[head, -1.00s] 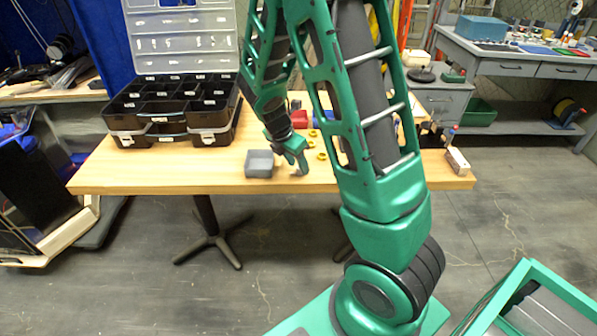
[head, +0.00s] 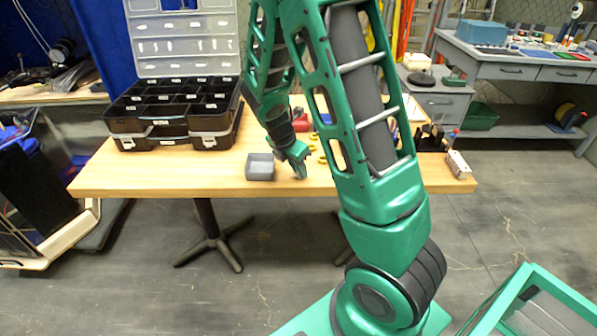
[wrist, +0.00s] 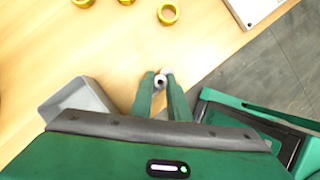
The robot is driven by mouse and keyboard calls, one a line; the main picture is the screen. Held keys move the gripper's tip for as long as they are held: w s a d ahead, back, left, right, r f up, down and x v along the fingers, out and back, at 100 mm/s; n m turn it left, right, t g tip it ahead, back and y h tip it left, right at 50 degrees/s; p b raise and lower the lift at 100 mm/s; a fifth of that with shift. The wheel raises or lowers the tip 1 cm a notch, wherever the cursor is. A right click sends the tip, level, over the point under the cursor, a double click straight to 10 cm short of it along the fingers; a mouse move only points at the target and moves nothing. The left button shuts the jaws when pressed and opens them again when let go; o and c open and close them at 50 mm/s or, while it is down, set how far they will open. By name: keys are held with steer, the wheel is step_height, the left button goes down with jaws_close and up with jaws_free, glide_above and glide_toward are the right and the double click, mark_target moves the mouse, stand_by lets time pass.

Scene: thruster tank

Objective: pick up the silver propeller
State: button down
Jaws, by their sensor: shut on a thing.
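My gripper (wrist: 161,84) is shut on a small silver piece with a dark round centre, which I take to be the silver propeller (wrist: 160,80). It sits between the two green fingertips in the wrist view, and the fingers hide most of it. In the head view my gripper (head: 300,173) is low over the front part of the wooden table, just right of a grey bin. The propeller cannot be made out there. Whether it touches the table is unclear.
The grey open bin (head: 260,168) stands close to the left of my gripper. Several gold rings (wrist: 168,13) lie beyond the fingertips. A black compartment case (head: 172,122) with its lid up stands at the table's back left. The table's front edge is near.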

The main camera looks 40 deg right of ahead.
steer(key=r, duration=0.4)
steer(key=shift+a+r, duration=0.15)
steer(key=shift+a, duration=0.1)
steer(key=s+a+r, duration=0.1)
steer(key=a+r, duration=0.5)
steer(key=a, duration=0.5)
steer(key=shift+r, duration=0.25)
steer(key=shift+a, duration=0.1)
